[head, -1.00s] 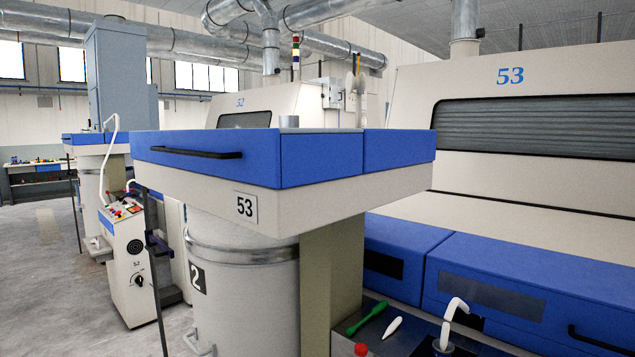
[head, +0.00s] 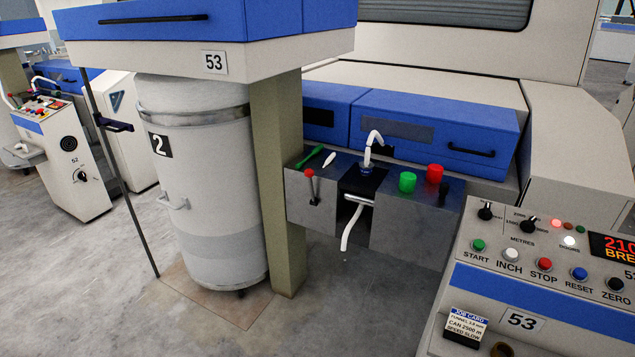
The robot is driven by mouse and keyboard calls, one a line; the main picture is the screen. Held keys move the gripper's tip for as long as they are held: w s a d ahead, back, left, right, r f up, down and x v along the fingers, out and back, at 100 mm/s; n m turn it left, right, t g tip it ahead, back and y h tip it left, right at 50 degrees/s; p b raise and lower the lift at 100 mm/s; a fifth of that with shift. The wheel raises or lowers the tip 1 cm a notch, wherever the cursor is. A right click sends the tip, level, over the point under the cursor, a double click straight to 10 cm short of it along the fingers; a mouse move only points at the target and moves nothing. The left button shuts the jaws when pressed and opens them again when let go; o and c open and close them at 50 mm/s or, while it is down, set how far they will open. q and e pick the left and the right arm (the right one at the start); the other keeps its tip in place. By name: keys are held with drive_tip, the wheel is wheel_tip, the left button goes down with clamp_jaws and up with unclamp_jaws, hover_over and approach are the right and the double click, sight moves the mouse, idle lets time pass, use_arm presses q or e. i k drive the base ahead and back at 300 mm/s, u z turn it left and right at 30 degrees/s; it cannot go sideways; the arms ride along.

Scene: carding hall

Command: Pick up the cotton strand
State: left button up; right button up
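A white cotton strand (head: 350,226) hangs from the opening in the middle of the grey unit on machine 53, its lower end curling loose above the floor. A white curved piece (head: 373,138) arches above a dark blue round fitting (head: 367,171) on top of that unit; it looks like strand too, but I cannot tell whether it joins the hanging part inside. A pale bar (head: 358,199) crosses the opening where the strand comes out. Neither of my grippers shows in the head view.
A green tool (head: 310,156), red-knobbed lever (head: 311,183) and green (head: 407,182) and red (head: 434,174) cylinders are around the unit. Can 2 (head: 205,200) and a post (head: 277,180) stand left; a control console (head: 540,290) stands front right. Floor between is clear.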

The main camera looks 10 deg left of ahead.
sight(328, 160)
drive_tip(key=u, duration=1.05)
drive_tip(key=i, duration=1.25)
drive_tip(key=z, duration=1)
drive_tip(key=i, duration=0.8)
drive_tip(key=z, duration=0.95)
